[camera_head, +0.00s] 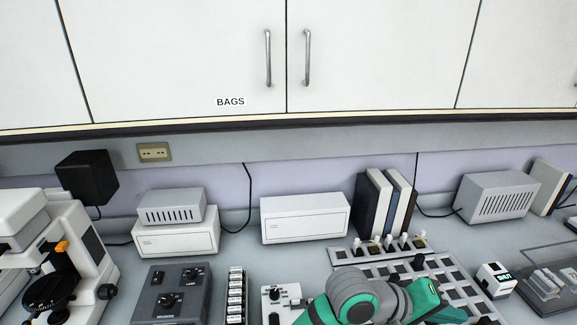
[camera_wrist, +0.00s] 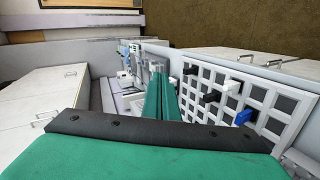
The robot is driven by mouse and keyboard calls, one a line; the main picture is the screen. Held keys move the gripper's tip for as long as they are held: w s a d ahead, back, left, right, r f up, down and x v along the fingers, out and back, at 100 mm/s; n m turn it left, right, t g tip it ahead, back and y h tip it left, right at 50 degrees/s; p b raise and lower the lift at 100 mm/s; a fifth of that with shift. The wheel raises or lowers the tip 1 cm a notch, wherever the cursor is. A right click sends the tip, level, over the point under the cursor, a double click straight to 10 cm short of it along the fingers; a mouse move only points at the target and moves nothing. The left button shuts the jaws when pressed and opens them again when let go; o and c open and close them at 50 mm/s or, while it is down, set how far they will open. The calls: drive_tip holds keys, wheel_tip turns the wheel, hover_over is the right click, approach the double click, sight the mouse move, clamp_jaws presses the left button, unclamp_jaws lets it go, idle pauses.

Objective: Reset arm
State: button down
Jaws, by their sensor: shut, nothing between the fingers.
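My gripper (camera_wrist: 162,92) shows in the wrist view as two green fingers side by side, closed together with nothing held. It points out along the counter, with a white grid panel of dark squares (camera_wrist: 250,92) to its right. In the head view my green and grey arm is at the bottom, in front of the same grid panel (camera_head: 372,272). I cannot make out the fingertips there. The white microscope (camera_head: 97,268) stands at the far left of the counter, well apart from my arm.
Grey control box (camera_head: 172,290), white boxes (camera_head: 305,217), upright binders (camera_head: 385,203) and a vented grey box (camera_head: 497,197) stand on the counter. Wall cabinets (camera_head: 180,50) hang above. Small dark, white and blue pieces sit on the grid panel. Space above the counter looks open.

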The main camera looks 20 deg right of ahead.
drive_tip(key=w+a+r+n+t+h, duration=0.2)
drive_tip(key=w+n+t+h, duration=0.1)
drive_tip(key=w+t, duration=0.2)
drive_tip(key=w+a+r+n+t+h, duration=0.2)
drive_tip(key=w+n+t+h, duration=0.1)
drive_tip(key=w+t, duration=0.2)
drive_tip(key=w+a+f+n+t+y, duration=0.3)
drive_tip(key=a+f+n+t+y, duration=0.55)
drive_tip(key=a+f, duration=0.6)
drive_tip(key=s+a+f+m+t+y, duration=0.1)
drive_tip(key=s+a+f+m+y, duration=0.1)
drive_tip(key=s+a+f+y, duration=0.45)
drive_tip(key=s+a+f+m+t+y, duration=0.1)
drive_tip(key=s+a+f, duration=0.25)
drive_tip(key=a, duration=0.55)
drive_tip(key=s+a+m+g+y, duration=0.1)
drive_tip(key=s+a+m+y, duration=0.1)
drive_tip(key=s+a+m, duration=0.4)
drive_tip(key=s+a, duration=0.4)
drive_tip(key=s, duration=0.4)
drive_tip(key=shift+s+f+m, duration=0.15)
drive_tip(key=shift+f+m, duration=0.2)
drive_tip(key=shift+g, duration=0.25)
